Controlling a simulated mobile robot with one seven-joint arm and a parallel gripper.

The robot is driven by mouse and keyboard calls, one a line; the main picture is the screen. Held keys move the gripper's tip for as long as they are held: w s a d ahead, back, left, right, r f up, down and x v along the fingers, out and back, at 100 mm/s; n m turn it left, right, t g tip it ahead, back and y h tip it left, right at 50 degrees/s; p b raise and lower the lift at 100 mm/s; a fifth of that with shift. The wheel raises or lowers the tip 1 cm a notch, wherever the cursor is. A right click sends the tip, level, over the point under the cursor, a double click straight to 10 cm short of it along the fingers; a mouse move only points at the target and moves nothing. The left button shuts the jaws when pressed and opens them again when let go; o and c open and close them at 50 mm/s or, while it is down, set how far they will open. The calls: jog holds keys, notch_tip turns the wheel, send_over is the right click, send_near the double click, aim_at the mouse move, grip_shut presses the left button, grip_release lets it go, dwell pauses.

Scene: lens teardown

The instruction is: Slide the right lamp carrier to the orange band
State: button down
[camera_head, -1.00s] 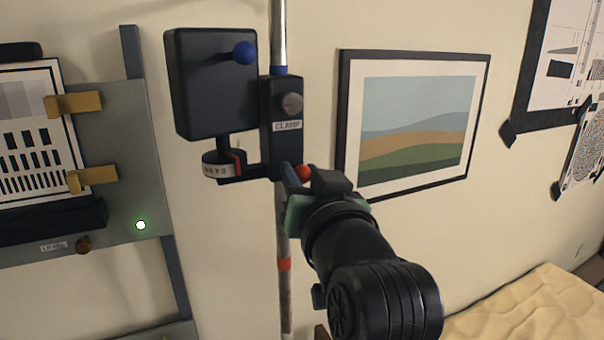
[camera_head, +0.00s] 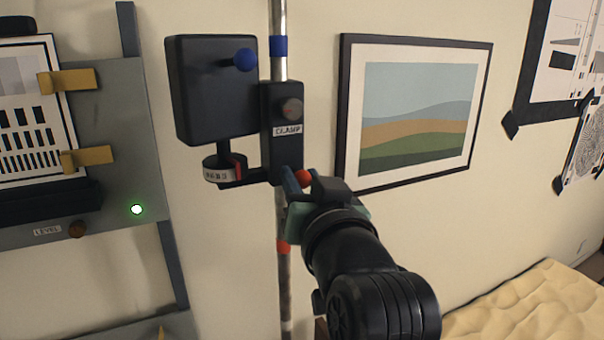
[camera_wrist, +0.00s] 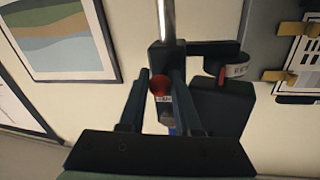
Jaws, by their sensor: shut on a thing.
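The lamp carrier (camera_head: 282,112) is a black block labelled CLAMP around an upright metal pole (camera_head: 279,14), with a grey side knob (camera_head: 291,109). A dark lamp box (camera_head: 210,90) with a blue ball is on its left. The orange band (camera_head: 284,246) is on the pole, clearly below the carrier. A blue band (camera_head: 278,46) is above it. My gripper (camera_head: 294,181) is at the carrier's lower end, shut on the red ball knob (camera_head: 303,177). In the wrist view, the red ball (camera_wrist: 160,85) sits between my two fingers, which partly hide the carrier.
A grey board (camera_head: 125,130) with a chart, yellow clips and a green light stands left. A framed landscape (camera_head: 345,100) hangs right. The pole between carrier and orange band looks clear.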

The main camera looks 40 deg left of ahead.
notch_tip(320, 180, down, 28)
jog(key=b, duration=2)
jog(key=shift+r, duration=0.2)
jog(key=c, duration=0.6)
grip_release()
jog(key=b+v, duration=0.3)
jog(key=v, duration=1)
jog(key=shift+r, duration=0.1)
